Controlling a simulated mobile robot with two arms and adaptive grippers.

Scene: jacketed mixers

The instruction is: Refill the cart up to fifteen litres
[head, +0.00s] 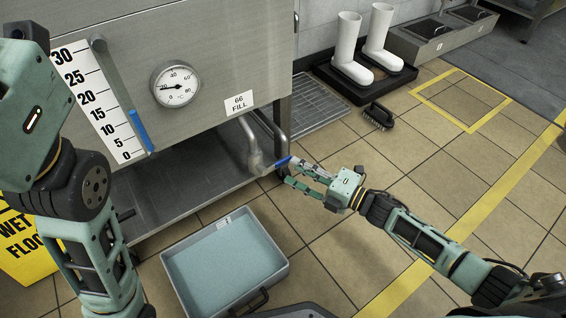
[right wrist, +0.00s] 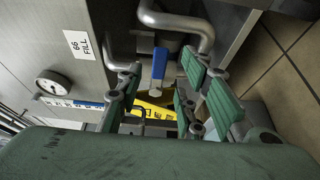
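The steel tank (head: 217,60) fills the upper left of the head view. Its level scale (head: 88,90) runs from 0 to 30. Blue in its sight tube (head: 141,131) ends between about 10 and 15. A plate reading "66 FILL" (head: 239,103) sits above bent pipes (head: 252,143). A blue valve lever (right wrist: 160,63) shows in the right wrist view between my right gripper's spread fingers. In the head view my right gripper (head: 289,170) is at the lever (head: 284,161); contact is unclear. My left arm is at the left; its gripper is out of view.
A grey tub (head: 281,272) with pale blue contents stands on the floor below the tank. A yellow wet-floor sign (head: 25,245) is at the left. White boots (head: 348,50) on a black tray, a brush (head: 378,116) and a floor grate (head: 318,105) lie behind. Tiles at right are clear.

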